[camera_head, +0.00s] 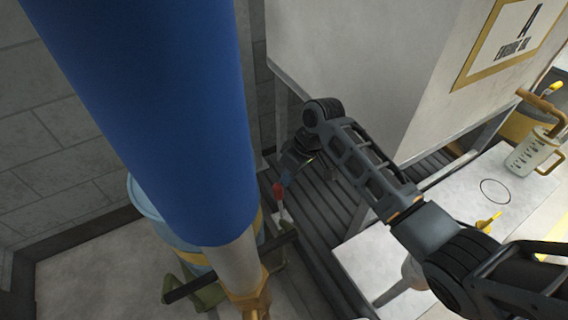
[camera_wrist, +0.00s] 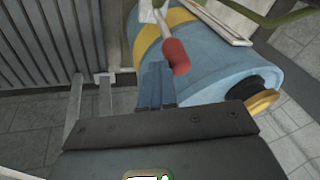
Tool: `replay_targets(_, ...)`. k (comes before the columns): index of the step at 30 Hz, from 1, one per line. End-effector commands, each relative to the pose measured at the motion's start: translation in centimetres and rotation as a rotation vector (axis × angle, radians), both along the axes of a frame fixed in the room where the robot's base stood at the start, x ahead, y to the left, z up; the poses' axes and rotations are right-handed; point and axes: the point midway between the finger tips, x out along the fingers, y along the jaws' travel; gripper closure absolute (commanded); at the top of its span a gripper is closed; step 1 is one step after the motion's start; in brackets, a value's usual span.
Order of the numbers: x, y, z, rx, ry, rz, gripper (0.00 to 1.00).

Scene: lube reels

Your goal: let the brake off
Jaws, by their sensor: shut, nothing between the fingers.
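A lever with a red knob (camera_head: 278,190) stands beside a light-blue drum. In the wrist view the red knob (camera_wrist: 176,56) sits at the end of a pale metal rod, in front of the drum (camera_wrist: 205,70) with its yellow band. My gripper (camera_wrist: 156,72) is shut and empty, its fingertips just left of the knob in the wrist view. In the head view my gripper (camera_head: 287,177) is just above the knob; I cannot tell whether they touch. The lever's lower end is partly hidden in the head view.
A large blue cylinder (camera_head: 165,110) fills the left foreground. A grey tank (camera_head: 350,60) with an engine oil sign (camera_head: 510,38) stands behind my arm. A jug (camera_head: 532,152) stands on a pale surface at right. Dark slatted grating (camera_head: 325,215) lies below.

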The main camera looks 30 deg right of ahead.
Motion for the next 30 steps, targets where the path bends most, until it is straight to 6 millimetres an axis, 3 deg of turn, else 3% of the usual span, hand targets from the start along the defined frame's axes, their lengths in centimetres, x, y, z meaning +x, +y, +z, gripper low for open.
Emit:
replay_targets(21, -7.0, 0.3, -1.0, 0.004, -0.497, 0.000, 1.00)
replay_targets(30, -7.2, 0.2, -0.9, 0.003, -0.527, 0.003, 1.00)
